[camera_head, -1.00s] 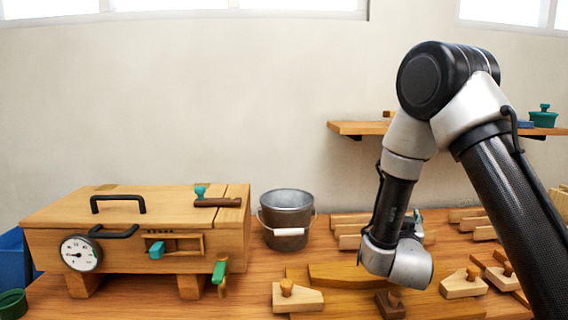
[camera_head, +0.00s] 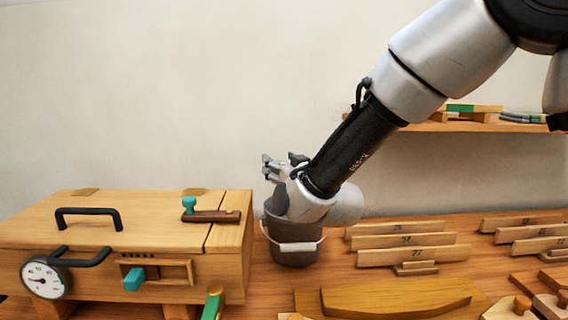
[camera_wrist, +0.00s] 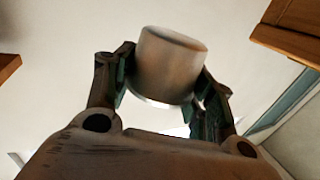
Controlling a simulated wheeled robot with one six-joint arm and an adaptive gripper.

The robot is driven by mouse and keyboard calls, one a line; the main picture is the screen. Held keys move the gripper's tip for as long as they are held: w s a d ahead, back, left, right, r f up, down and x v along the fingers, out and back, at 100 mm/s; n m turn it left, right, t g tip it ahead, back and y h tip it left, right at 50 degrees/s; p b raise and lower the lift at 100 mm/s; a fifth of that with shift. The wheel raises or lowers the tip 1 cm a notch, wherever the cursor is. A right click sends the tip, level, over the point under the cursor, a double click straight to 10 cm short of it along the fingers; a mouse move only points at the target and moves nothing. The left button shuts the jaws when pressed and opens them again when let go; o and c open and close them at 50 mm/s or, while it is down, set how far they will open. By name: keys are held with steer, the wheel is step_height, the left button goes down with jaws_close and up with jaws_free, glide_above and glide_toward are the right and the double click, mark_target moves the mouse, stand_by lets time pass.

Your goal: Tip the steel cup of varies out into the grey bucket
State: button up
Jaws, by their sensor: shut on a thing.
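The steel cup (camera_wrist: 168,66) is held between the two fingers of my gripper (camera_wrist: 165,85) in the wrist view. It looks tilted there, and its contents do not show. My wrist covers much of the bucket's rim and inside. The bucket stands upright on the bench with its handle hanging in front. I cannot make out the cup clearly in the head view, nor whether anything lies in the bucket.
A wooden box (camera_head: 110,235) with handles, a dial and a teal knob stands close left of the bucket. Numbered wooden racks (camera_head: 410,255) and wooden blocks lie to the right. A wall shelf (camera_head: 480,126) is behind my arm at the right.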

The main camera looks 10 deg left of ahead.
steer(key=m, duration=0.1)
steer(key=f+m, duration=0.1)
steer(key=m, duration=0.3)
steer(key=shift+f, duration=0.4)
steer(key=m, duration=0.1)
steer(key=f+m, duration=0.1)
steer(key=m, duration=0.1)
steer(key=w+d+m, duration=0.1)
steer(key=m, duration=0.1)
steer(key=shift+d+f, duration=0.1)
steer(key=shift+f, duration=0.1)
steer(key=d+m, duration=0.1)
steer(key=m, duration=0.3)
steer(key=w+m, duration=0.1)
steer(key=m, duration=0.2)
steer(key=w+d+f+m, duration=0.1)
steer(key=m, duration=0.3)
steer(key=shift+d+f+m, duration=0.1)
steer(key=shift+d+m, duration=0.2)
